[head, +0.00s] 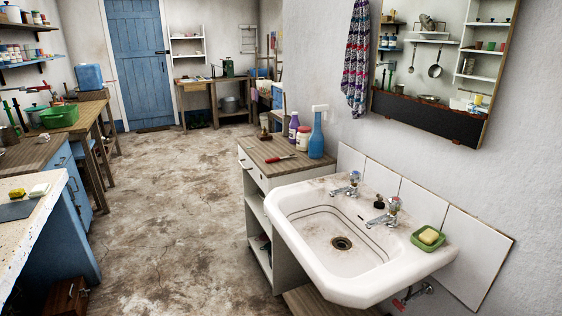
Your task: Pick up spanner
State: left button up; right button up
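I cannot make out a spanner for certain in the head view. A small red-handled tool (280,158) lies on the wooden top of the cabinet (262,149) left of the sink. It is too small to tell what kind of tool it is. Small items on the far workbench (205,80) are also too small to name. Neither of my grippers shows in the head view.
A white sink (300,195) with two taps and a green soap dish (428,239) is close at right. Bottles (316,135) stand at the cabinet's back. A blue-fronted counter (45,240) is at left. The stained floor (175,200) between is clear.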

aim_at(275, 159)
jog(key=u, duration=0.9)
jog(key=i, duration=4.35)
jog(key=i+j+z, duration=0.15)
jog(key=i+z, duration=0.25)
jog(key=i+j+z, duration=0.25)
jog(key=z, duration=0.2)
jog(key=i+z, duration=0.1)
jog(key=z, duration=3.15)
